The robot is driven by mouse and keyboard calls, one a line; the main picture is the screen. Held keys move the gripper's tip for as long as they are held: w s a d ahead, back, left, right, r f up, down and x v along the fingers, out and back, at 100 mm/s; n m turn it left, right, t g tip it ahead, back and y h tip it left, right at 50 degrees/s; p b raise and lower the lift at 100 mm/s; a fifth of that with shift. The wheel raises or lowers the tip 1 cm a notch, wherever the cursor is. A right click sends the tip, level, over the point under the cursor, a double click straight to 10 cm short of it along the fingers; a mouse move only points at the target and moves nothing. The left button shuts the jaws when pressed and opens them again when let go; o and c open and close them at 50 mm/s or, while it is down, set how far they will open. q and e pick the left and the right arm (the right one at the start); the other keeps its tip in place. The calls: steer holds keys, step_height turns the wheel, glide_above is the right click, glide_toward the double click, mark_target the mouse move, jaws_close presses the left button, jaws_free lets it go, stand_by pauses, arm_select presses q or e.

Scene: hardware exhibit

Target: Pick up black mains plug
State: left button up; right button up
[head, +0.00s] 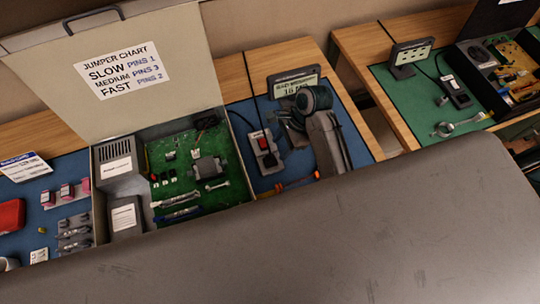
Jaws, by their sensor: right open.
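A small black plug-like piece (270,160), which I take for the black mains plug, sits on the lower part of a pale socket block (262,147) with a red switch. The block lies on the blue mat, right of the open grey case. Dark cords run to it from above and from the left. My right gripper (290,124) is just right of the block and above the mat, apart from the plug. Its jaws are open, and my wrist partly hides them. My left gripper is not in view.
The open case (246,165) holds a green circuit board, and its raised lid (120,115) carries a jumper chart. A small display (301,82) stands behind my right gripper. An orange-handled tool (289,184) lies in front. A second bench (400,130) is at right.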

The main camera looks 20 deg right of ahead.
mark_target(271, 156)
steer(key=p+x, duration=0.2)
steer(key=x, duration=0.4)
steer(key=shift+w+a, duration=0.1)
steer(key=shift+w, duration=0.1)
steer(key=shift+s+a+f+p, duration=0.1)
steer(key=shift+a+f+p, duration=0.15)
steer(key=shift+f, duration=0.2)
steer(key=shift+d+f, duration=0.1)
steer(key=shift+f, duration=0.05)
steer(key=shift+w, duration=0.2)
steer(key=shift+c, duration=1.3)
steer(key=c, duration=0.6)
